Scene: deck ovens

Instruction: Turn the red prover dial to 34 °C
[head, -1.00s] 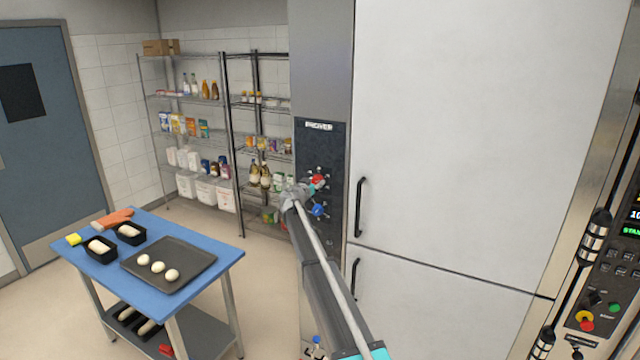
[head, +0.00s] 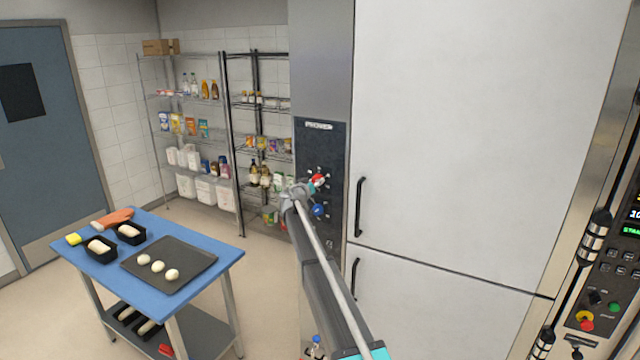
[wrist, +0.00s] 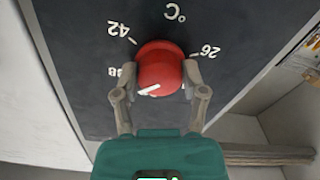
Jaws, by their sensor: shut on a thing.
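The red prover dial (wrist: 160,72) fills the middle of the wrist view, and shows small on the dark panel in the head view (head: 318,179). My gripper (wrist: 161,84) is shut on it, one finger on each side. The dial's white pointer mark (wrist: 148,90) faces the lower left of the wrist view. The printed scale appears upside down there: 42 at the upper left, 26 at the right, °C at the top. The number at the left is partly hidden by a finger. No 34 label is readable.
A blue dial (head: 318,210) sits just below the red one on the prover panel (head: 320,140). A tall white door with a black handle (head: 360,206) is to the right. A blue table (head: 200,245) with dough and trays stands at the left.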

